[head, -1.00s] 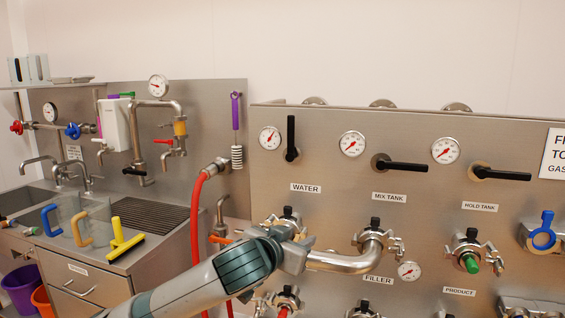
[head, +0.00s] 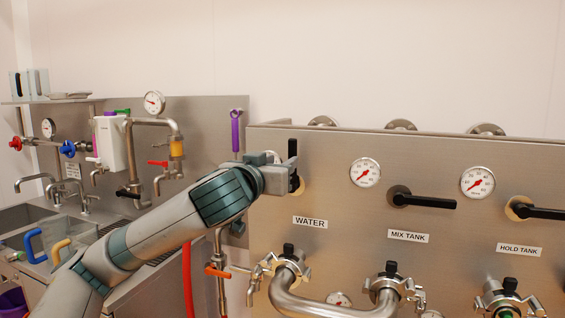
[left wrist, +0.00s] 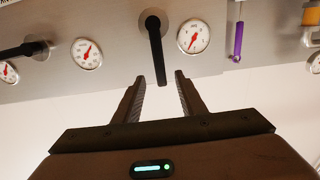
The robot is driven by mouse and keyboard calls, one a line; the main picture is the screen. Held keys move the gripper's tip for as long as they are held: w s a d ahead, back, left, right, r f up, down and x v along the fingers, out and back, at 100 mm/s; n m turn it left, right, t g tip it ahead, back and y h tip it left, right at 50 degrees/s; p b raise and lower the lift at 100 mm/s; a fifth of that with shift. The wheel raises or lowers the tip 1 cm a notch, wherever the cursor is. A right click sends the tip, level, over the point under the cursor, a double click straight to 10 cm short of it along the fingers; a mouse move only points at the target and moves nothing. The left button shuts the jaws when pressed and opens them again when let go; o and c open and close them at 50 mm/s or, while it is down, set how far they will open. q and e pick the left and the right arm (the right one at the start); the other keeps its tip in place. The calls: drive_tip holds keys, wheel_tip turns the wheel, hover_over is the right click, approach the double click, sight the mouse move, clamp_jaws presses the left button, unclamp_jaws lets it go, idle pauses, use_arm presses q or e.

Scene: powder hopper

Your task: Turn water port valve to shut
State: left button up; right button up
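The water port valve has a black lever handle (head: 292,150) that stands upright above the WATER label (head: 310,222). In the left wrist view, which is turned over, the handle (left wrist: 156,48) hangs from its round pivot and points toward my gripper. My left gripper (head: 293,178) is at the handle in the head view and hides part of it and the gauge beside it. In the left wrist view the left gripper (left wrist: 159,77) is open, with the handle's free end between the fingertips and gaps on both sides. My right gripper is not in view.
The MIX TANK handle (head: 425,201) and HOLD TANK handle (head: 541,212) lie horizontal to the right, with gauges beside them. A steel bend pipe (head: 330,306) runs below the labels. A purple-handled brush (head: 236,130) hangs on the left. The wall above the panel is clear.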

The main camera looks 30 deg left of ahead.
sight(291, 156)
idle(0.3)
